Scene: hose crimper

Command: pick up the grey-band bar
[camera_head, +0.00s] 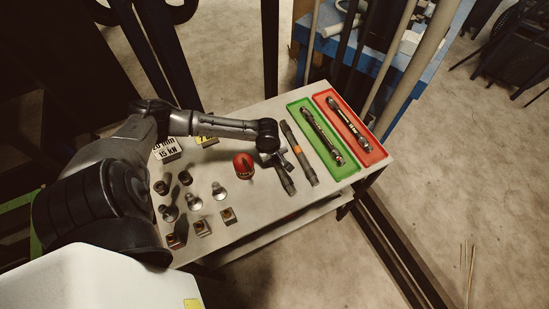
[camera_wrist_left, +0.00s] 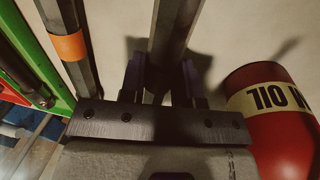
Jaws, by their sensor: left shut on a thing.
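My left gripper (camera_head: 280,160) is over the table, shut on a dark bar (camera_head: 287,184). I take this to be the grey-band bar, but no band shows on its visible part. In the left wrist view the fingers (camera_wrist_left: 162,84) stand on either side of the bar (camera_wrist_left: 174,35), which runs away between them. A shadow lies on the table beside it; I cannot tell whether the bar touches the table. A similar bar with an orange band (camera_head: 297,150) lies just to its right. My right gripper is not in view.
A red oil can (camera_head: 244,166) stands close left of the gripper. Several metal fittings (camera_head: 194,202) and label blocks (camera_head: 167,150) are at left.

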